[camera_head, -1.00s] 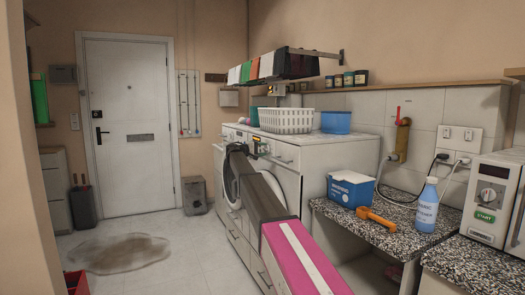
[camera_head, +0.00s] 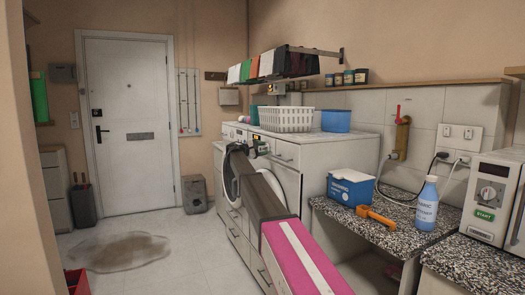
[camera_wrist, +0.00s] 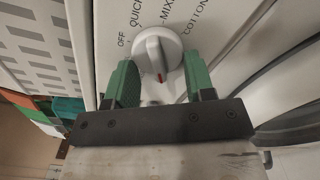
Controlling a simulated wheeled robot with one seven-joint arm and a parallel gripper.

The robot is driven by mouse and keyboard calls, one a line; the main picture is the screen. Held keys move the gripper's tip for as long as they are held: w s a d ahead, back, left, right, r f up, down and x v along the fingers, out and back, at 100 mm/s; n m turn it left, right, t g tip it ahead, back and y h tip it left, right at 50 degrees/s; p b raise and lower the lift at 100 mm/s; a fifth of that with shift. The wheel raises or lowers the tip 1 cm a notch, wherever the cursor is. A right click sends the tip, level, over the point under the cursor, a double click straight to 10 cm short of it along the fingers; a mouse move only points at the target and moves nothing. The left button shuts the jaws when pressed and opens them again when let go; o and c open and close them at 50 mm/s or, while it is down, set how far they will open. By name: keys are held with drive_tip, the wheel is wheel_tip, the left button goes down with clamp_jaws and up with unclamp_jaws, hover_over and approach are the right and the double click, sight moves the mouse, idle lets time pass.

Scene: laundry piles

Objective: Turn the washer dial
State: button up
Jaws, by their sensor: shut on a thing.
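The washer dial (camera_wrist: 155,48) is a round white knob with a ridge and a red mark, on a white panel. In the wrist view its red mark points down in the picture, toward my gripper's base. The labels OFF, QUICK, MIX and COTTON are printed around its upper side. My gripper (camera_wrist: 160,76) has green fingers on both sides of the dial and is shut on it. In the head view my gripper (camera_head: 259,147) is at the front panel of the white washer (camera_head: 310,165); the dial cannot be made out there.
A white basket (camera_head: 286,120) and a blue tub (camera_head: 336,121) stand on the machine tops. A drying rack with clothes (camera_head: 270,66) hangs above. A blue box (camera_head: 351,188), an orange tool (camera_head: 376,217) and a blue bottle (camera_head: 427,205) stand on the right counter. A puddle (camera_head: 120,252) lies on the floor.

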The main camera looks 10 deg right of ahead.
idle(0.3)
drive_tip(key=o, duration=0.9)
drive_tip(key=shift+a, duration=0.1)
drive_tip(key=v, duration=1)
drive_tip(key=shift+s+a, duration=0.1)
drive_tip(key=shift+a, duration=0.25)
drive_tip(key=shift+a, duration=0.1)
